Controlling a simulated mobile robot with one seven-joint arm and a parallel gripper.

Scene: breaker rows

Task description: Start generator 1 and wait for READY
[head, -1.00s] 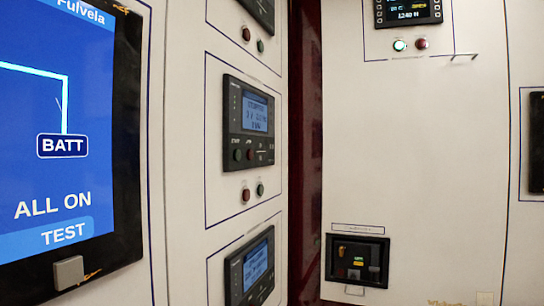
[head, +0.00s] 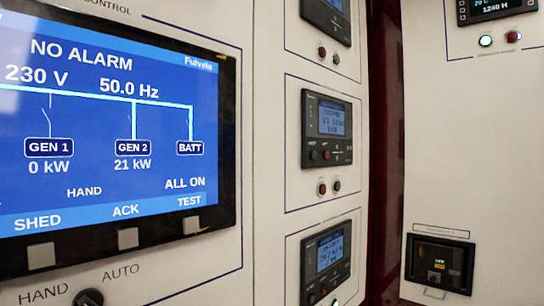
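A large blue screen (head: 110,130) fills the left of the head view. It reads NO ALARM, 230 V, 50.0 Hz, GEN 1 0 kW, GEN 2 21 kW, BATT, HAND and ALL ON. The line above GEN 1 shows a slanted open-switch mark. To its right, dark controllers stand in a column: an upper one (head: 328,18), a middle one (head: 342,136) and a lower one (head: 311,277). The middle one has a small lit display and a green and a red button below it. The display text is too small to read surely, and I cannot tell which controller is generator 1's. My gripper is out of view.
A HAND/AUTO knob (head: 89,298) is cut off at the bottom. Grey keys (head: 128,238) line the screen's lower edge. On the right wall are a lit green lamp (head: 485,41), a dark red lamp (head: 512,36) and a black recessed unit (head: 462,266). A dark red gap separates the walls.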

